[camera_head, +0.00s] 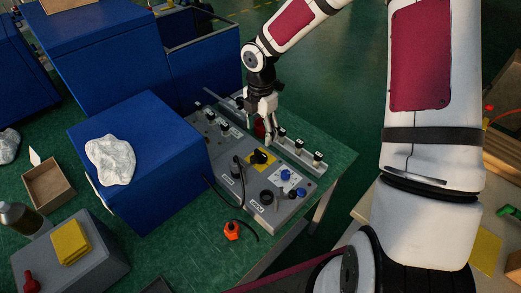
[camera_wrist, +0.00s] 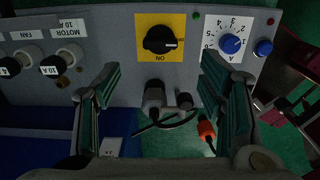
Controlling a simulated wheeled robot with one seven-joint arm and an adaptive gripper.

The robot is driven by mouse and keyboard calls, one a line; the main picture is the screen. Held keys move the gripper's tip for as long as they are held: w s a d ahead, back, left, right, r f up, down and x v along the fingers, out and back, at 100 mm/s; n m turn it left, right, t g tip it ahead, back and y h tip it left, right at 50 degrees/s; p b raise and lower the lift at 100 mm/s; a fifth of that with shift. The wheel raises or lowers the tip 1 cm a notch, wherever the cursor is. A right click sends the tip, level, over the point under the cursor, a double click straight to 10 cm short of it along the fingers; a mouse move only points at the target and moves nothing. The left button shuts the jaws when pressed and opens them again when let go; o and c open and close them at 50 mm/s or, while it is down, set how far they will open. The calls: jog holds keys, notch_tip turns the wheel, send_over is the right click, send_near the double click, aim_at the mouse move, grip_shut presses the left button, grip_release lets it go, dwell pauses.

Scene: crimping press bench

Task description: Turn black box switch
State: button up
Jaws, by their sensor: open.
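The black rotary switch (camera_head: 259,157) sits on a yellow plate on the grey control panel (camera_head: 237,195). In the wrist view the switch (camera_wrist: 160,41) is at the top centre. The handle's pale mark points right, and the plate's ON label appears upside down. My gripper (camera_head: 267,128) is above the panel's far part. In the wrist view my gripper (camera_wrist: 159,70) has its fingers spread wide and nothing between them. The switch appears beyond the fingertips, between their lines, apart from both fingers.
A blue numbered dial (camera_wrist: 231,44) and a blue button (camera_wrist: 263,48) sit to the switch's right in the wrist view. Labelled fuse knobs (camera_wrist: 52,65) sit left. Black cables and an orange connector (camera_head: 232,230) lie by the panel. A blue box (camera_head: 140,160) stands left.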

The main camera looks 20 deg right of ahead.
aim_at(260, 153)
notch_tip(260, 153, down, 10)
jog(key=shift+r, duration=0.15)
dwell(0.3)
jog(key=c, duration=1.2)
